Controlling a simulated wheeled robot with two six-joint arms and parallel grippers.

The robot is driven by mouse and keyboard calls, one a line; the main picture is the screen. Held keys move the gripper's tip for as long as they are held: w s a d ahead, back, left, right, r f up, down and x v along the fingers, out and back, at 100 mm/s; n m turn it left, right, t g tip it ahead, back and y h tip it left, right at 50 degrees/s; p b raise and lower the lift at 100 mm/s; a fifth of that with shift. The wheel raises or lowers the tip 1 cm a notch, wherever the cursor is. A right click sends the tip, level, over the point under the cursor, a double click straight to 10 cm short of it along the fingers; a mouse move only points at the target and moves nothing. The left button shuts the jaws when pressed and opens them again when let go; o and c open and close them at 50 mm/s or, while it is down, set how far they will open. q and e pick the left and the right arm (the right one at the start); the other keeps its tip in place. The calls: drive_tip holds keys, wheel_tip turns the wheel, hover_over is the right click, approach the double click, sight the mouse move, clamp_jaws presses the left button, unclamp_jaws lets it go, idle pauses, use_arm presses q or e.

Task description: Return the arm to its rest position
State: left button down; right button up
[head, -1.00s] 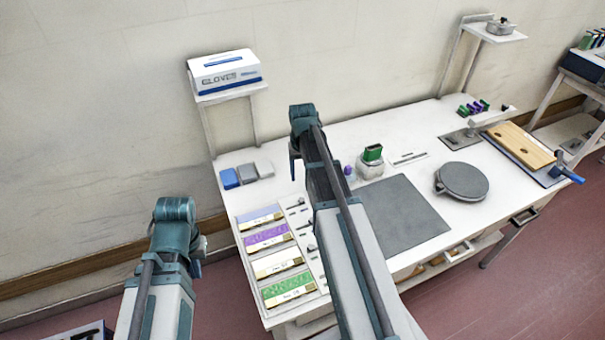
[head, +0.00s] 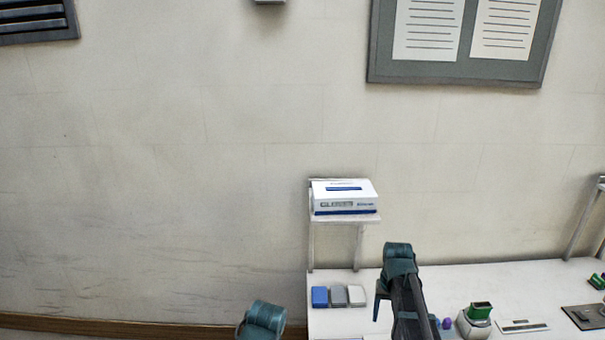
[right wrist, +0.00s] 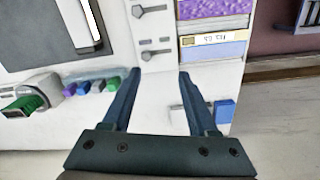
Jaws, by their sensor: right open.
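My right arm (head: 408,305) comes up from the bottom of the head view, over the white table. Its right gripper (head: 379,303) points down, partly hidden by the arm. In the right wrist view the right gripper (right wrist: 160,76) shows two dark blue fingers wide apart, with only bare white tabletop between the tips. My left arm (head: 262,320) shows only as a teal joint at the bottom edge of the head view. The left gripper is out of the picture.
A blue block (head: 320,297), a grey block (head: 338,296) and a pale block (head: 356,296) sit by a shelf holding a glove box (head: 344,197). A green-topped holder (head: 475,322) stands right of my arm.

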drive_tip(key=s+a+f+n+b, duration=0.1)
drive_tip(key=s+a+f+n, duration=0.1)
drive_tip(key=s+a, duration=0.6)
drive_tip(key=s+a+f+n+h+b, duration=0.1)
drive_tip(key=s+a+n, duration=0.4)
drive_tip(key=a, duration=0.9)
drive_tip(key=s+f+b, duration=0.1)
drive_tip(key=s, duration=0.2)
drive_tip(key=shift+s+b, duration=0.3)
drive_tip(key=shift+s, duration=0.05)
